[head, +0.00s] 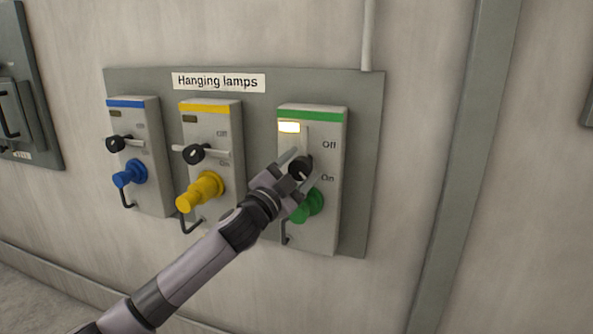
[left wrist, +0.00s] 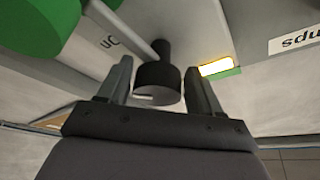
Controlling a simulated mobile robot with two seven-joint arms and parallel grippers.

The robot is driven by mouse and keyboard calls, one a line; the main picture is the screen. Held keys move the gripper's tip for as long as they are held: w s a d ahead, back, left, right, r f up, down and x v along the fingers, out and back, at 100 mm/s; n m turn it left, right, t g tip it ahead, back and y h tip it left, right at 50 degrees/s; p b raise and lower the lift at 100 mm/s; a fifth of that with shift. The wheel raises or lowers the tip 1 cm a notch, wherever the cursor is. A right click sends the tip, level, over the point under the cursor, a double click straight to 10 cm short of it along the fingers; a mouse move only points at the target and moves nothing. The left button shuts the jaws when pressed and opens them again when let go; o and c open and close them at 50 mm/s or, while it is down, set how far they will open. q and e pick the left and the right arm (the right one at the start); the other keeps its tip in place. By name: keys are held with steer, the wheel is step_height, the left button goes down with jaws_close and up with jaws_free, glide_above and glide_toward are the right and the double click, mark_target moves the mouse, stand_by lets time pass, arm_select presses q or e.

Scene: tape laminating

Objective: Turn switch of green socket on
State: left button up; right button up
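The green socket (head: 320,215) is the rightmost of three grey boxes on the wall panel, with a green stripe on top. Its indicator lamp (head: 289,127) glows pale yellow; the lamp also shows lit in the left wrist view (left wrist: 216,67). Its black switch knob (head: 299,168) is between the fingers of my left gripper (head: 304,164). In the left wrist view, the left gripper (left wrist: 160,64) straddles the knob (left wrist: 158,85), open with narrow gaps. The switch's grey lever (left wrist: 122,30) slants towards the "On" lettering there. My right gripper is not in view.
A blue socket (head: 150,185) and a yellow socket (head: 222,150) stand to the left on the same panel, their lamps dark. Their plugs and hooks stick out. A conduit (head: 368,35) runs up above the panel. The wall to the right is clear up to a vertical beam (head: 465,170).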

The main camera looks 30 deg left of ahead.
mark_target(296, 172)
arm_select(q)
steer(key=shift+o, duration=0.2)
steer(key=shift+d+r, duration=0.2)
steer(key=shift+d, duration=0.1)
steer(key=shift+f, duration=0.1)
steer(key=shift+a, duration=0.1)
steer(key=shift+s+f, duration=0.25)
steer(key=shift+s, duration=0.05)
steer(key=shift+b+v, duration=0.75)
steer(key=shift+v, duration=2.45)
steer(key=shift+r, duration=0.15)
steer(key=s+d+f+n+g, duration=0.1)
steer(key=d+f+g, duration=0.1)
steer(key=f, duration=0.5)
steer(key=s+d+f+n+g, duration=0.1)
steer(key=s+f, duration=0.1)
steer(key=f, duration=0.4)
steer(key=s+d+f+n+g+p, duration=0.1)
steer(key=s+d+f+n+g, duration=0.2)
steer(key=s+f, duration=0.8)
steer(key=s+d+f+n+g+h+p, duration=0.1)
steer(key=s+d+f+n+g, duration=0.2)
steer(key=s+d+f, duration=0.5)
steer(key=s+f+g, duration=0.1)
steer(key=s+f, duration=0.2)
steer(key=f, duration=0.2)
steer(key=shift+s+d+g, duration=0.25)
steer(key=shift+d+g, duration=0.05)
